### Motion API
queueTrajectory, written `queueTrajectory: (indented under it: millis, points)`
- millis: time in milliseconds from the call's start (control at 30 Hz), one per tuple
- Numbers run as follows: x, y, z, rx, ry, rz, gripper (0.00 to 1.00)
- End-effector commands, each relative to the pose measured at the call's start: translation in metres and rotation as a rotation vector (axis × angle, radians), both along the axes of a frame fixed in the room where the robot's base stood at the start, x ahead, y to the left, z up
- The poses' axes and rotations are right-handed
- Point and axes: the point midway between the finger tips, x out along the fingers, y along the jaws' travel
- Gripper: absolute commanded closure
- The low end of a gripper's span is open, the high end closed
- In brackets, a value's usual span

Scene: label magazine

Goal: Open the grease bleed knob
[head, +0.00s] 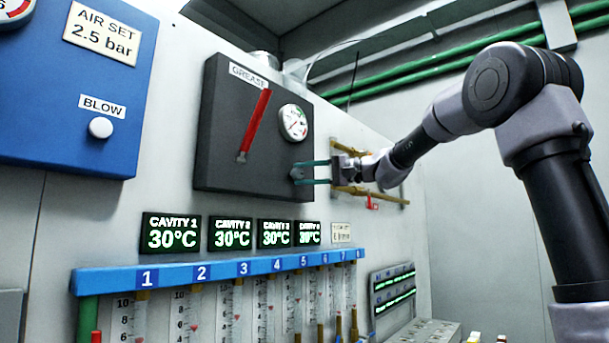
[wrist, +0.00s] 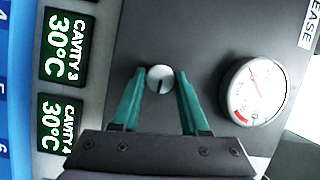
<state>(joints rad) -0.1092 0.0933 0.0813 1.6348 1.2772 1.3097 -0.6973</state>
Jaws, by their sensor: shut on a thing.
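The grease bleed knob (wrist: 159,79) is a small round silver knob with a dark line on its face, on the dark grey grease panel (head: 225,133). In the head view the knob (head: 297,173) shows at the panel's lower right, below the gauge. My gripper (wrist: 160,76) has two teal fingers, one on each side of the knob. The gripper is shut on the knob. In the wrist view the dark line runs roughly up and down the picture. In the head view my gripper (head: 300,172) reaches the panel from the right.
A round gauge (head: 293,122) sits just above the knob, and a red lever (head: 254,125) is to its left. Several cavity displays (head: 232,233) and a blue numbered flow-meter rail (head: 215,271) lie below. Brass pipework (head: 375,194) is behind my gripper.

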Motion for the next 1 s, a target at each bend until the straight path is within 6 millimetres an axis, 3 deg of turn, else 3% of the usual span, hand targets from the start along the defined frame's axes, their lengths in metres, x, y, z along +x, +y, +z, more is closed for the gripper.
queueTrajectory:
  millis: [33, 67, 133, 567, 1000]
  points:
    - [0.0, 0.0, -0.001, -0.001, 0.001, 0.0, 1.0]
    - [0.0, 0.0, -0.001, -0.001, 0.001, 0.0, 0.52]
    - [0.0, 0.0, 0.0, -0.001, 0.001, 0.0, 0.26]
    - [-0.002, -0.009, 0.0, -0.001, 0.0, -0.002, 0.26]
    - [-0.024, -0.087, -0.001, 0.0, 0.001, -0.004, 0.26]
